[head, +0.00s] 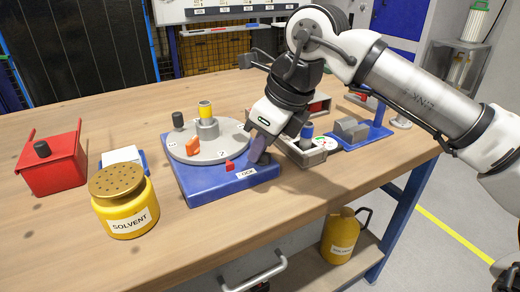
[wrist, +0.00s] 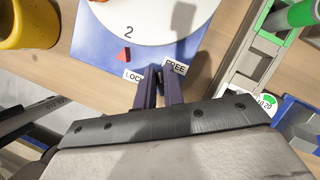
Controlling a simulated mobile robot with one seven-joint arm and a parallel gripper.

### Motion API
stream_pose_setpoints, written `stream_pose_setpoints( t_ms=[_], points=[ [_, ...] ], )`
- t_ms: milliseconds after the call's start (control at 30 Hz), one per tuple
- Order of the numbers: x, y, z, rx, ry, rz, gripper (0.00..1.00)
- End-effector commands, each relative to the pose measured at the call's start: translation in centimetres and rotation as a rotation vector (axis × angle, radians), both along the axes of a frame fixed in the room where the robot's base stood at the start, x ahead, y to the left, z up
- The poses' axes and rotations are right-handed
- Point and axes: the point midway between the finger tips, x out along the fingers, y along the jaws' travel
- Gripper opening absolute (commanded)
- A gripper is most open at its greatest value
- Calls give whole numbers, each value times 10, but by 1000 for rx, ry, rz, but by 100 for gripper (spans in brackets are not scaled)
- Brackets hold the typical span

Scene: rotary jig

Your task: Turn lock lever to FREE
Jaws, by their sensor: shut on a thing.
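The rotary jig has a blue base (head: 205,190) with a grey round plate (head: 183,151) on top. My gripper (head: 259,157) is at the base's right front corner, pointing down. In the wrist view its two dark fingers (wrist: 159,88) are close together, shut on the lock lever, which they largely hide. The fingers lie between the LOCK label (wrist: 134,76) and the FREE label (wrist: 176,67), both on the blue base. A red pointer (wrist: 124,55) sits left of the fingers, near the number 2 on the plate.
Bare wooden table lies in front.

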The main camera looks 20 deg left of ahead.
Motion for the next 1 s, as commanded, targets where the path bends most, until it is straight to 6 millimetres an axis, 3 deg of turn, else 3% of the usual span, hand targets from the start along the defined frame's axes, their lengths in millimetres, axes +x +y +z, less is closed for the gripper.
stream_pose_setpoints(
  t_ms=[500, 1000],
  points=[
    [2, -1, -1, -3, -4, -439, 0],
    [2, -1, 0, -3, 0, -605, 0]
  ],
)
